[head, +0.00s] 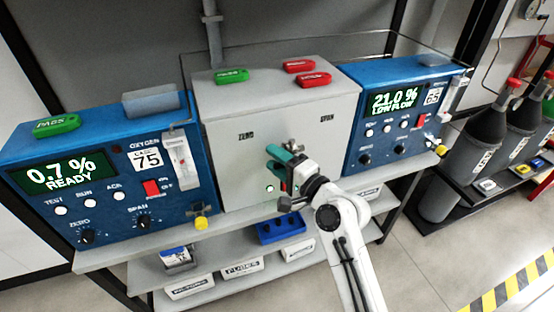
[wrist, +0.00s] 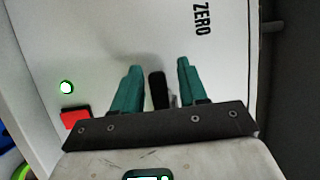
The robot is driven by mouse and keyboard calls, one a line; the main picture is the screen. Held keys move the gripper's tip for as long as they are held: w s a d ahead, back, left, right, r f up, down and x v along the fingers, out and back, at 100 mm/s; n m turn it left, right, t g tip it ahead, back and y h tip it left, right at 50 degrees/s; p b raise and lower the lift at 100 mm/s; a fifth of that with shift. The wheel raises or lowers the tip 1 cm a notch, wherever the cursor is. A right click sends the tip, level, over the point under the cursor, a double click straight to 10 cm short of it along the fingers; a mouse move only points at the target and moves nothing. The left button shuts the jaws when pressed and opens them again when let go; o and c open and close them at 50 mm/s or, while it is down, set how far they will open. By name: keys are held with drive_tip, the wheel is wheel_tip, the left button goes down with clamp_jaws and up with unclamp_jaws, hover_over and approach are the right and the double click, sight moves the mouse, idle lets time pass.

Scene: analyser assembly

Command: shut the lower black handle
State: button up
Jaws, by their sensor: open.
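The grey box (head: 235,130) stands between two blue analysers, its front marked ZERO and SPAN. In the wrist view, a short black handle (wrist: 158,90) stands out near the box front (wrist: 110,30), below and left of the ZERO label. My gripper (head: 276,162) is at the box front, largely side-on in the head view. In the wrist view, my gripper (wrist: 160,68) is open, with one teal finger on each side of the black handle. My gripper and arm hide much of this area in the head view.
A lit green lamp (wrist: 67,87) and a red button (wrist: 76,118) sit left of my fingers. The left analyser (head: 110,185) and right analyser (head: 400,110) flank the box. A blue tray (head: 282,228) sits on the shelf below. Dark gas cylinders (head: 475,140) stand at right.

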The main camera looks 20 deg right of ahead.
clamp_jaws()
idle(0.3)
drive_tip(key=shift+f+n, duration=0.1)
drive_tip(key=shift+n, duration=0.2)
drive_tip(key=f+n+g+h+p, duration=0.1)
drive_tip(key=n, duration=0.1)
drive_tip(key=shift+d+f+n, duration=0.15)
drive_tip(key=shift+n, duration=0.25)
drive_tip(key=shift+d+f+n+g+h+p, duration=0.35)
drive_tip(key=shift+d+f+n+h+p, duration=0.5)
drive_tip(key=shift+n, duration=0.8)
drive_tip(key=shift+d+f+n+g+h+p, duration=0.35)
drive_tip(key=shift+d+n+h, duration=0.25)
drive_tip(key=shift+n+h, duration=0.85)
drive_tip(key=shift+d+f+n+g+h+p, duration=0.4)
drive_tip(key=shift+d+f+n+h+p, duration=0.25)
drive_tip(key=shift+n, duration=1.25)
drive_tip(key=shift+d+r, duration=0.1)
drive_tip(key=shift+r, duration=0.05)
